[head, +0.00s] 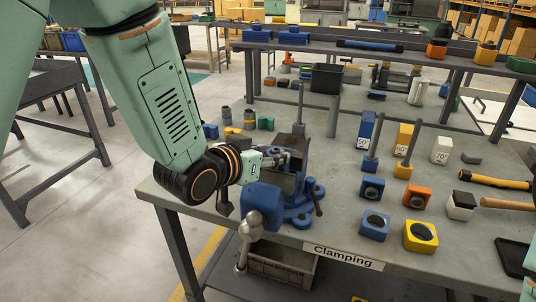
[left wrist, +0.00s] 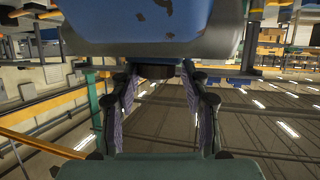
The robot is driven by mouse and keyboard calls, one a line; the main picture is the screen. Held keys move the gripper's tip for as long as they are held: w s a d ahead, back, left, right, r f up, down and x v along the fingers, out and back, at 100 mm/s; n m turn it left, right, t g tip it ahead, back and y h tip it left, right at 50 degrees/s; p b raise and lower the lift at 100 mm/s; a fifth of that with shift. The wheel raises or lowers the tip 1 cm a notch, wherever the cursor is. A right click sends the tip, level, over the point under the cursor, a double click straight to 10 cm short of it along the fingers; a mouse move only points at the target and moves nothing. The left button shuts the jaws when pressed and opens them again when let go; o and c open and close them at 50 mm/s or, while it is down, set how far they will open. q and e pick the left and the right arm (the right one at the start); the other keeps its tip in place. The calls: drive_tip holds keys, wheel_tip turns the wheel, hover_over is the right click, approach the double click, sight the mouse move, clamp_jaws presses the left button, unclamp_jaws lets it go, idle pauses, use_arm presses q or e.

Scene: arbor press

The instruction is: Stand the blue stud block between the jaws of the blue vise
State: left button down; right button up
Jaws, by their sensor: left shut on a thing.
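The blue vise (head: 298,211) is fixed at the table's front left edge, with its rounded blue front part (head: 264,199) toward me. My left gripper (head: 280,156) reaches in from the left, just above the vise's dark jaws (head: 288,178). In the left wrist view, my fingers (left wrist: 155,90) are shut on a dark round part (left wrist: 155,71), which I take to be the stud of the blue stud block. A large chipped blue body with a grey edge (left wrist: 140,22), likely the vise, fills the top. The block's body and its seating are hidden. My right gripper is not in view.
Right of the vise stand a blue block (head: 371,188), another blue block (head: 374,226), a yellow block (head: 420,237) and an orange block (head: 416,197). An upright grey rod (head: 300,104) rises behind the gripper. A grey crate (head: 282,265) sits below the table.

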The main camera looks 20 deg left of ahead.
use_arm(q)
drive_tip(key=c, duration=0.6)
unclamp_jaws()
drive_tip(key=shift+f, duration=0.2)
wheel_tip(320, 180, up, 10)
drive_tip(key=shift+r, duration=0.1)
